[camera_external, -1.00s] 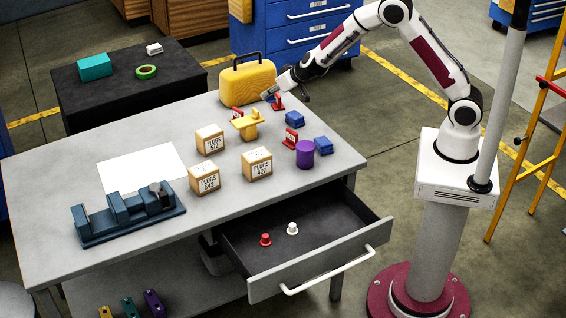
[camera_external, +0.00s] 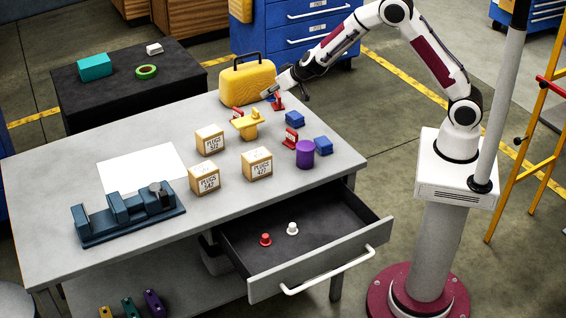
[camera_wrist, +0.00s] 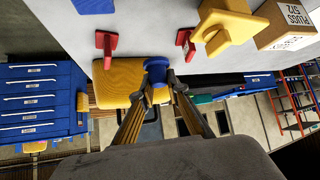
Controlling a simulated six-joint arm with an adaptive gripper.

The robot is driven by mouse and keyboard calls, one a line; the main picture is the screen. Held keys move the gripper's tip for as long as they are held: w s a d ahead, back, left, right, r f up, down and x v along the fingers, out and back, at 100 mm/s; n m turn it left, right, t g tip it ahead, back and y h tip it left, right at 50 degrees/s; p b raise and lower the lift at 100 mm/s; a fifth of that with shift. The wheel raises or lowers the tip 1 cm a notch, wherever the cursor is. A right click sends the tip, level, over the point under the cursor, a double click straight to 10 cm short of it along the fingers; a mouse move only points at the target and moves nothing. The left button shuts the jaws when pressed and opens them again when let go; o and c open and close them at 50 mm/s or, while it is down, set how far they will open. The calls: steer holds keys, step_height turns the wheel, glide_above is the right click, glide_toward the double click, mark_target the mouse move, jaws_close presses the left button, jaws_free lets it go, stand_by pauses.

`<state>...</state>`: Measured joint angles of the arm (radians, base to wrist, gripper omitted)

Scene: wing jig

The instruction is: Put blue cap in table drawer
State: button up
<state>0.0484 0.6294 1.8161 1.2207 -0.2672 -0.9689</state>
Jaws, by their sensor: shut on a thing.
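The blue cap (camera_wrist: 156,70) is at my fingertips in the wrist view, and my gripper (camera_wrist: 158,88) is shut on it. In the external view my gripper (camera_external: 269,95) is at the table's far right edge, beside the yellow case. The cap is too small to make out clearly there. I cannot tell whether it touches the table. The table drawer (camera_external: 317,273) is pulled open at the table's right front. A red cap (camera_external: 265,239) and a white cap (camera_external: 292,228) stand inside it, with bare floor around them.
A blue jig (camera_external: 127,213) is at the left.

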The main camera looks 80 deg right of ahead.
steer(key=shift+r, duration=2.25)
steer(key=shift+a, duration=0.35)
steer(key=s+a, duration=0.5)
steer(key=a, duration=0.7)
steer(key=n, duration=0.1)
glide_above(321, 219)
step_height(321, 219, down, 13)
steer(key=shift+s+y, duration=0.2)
steer(key=shift+y, duration=0.2)
steer(key=shift+a+f, duration=0.1)
steer(key=shift+f, duration=0.05)
steer(key=shift+f, duration=6.8)
steer(key=shift+w, duration=0.1)
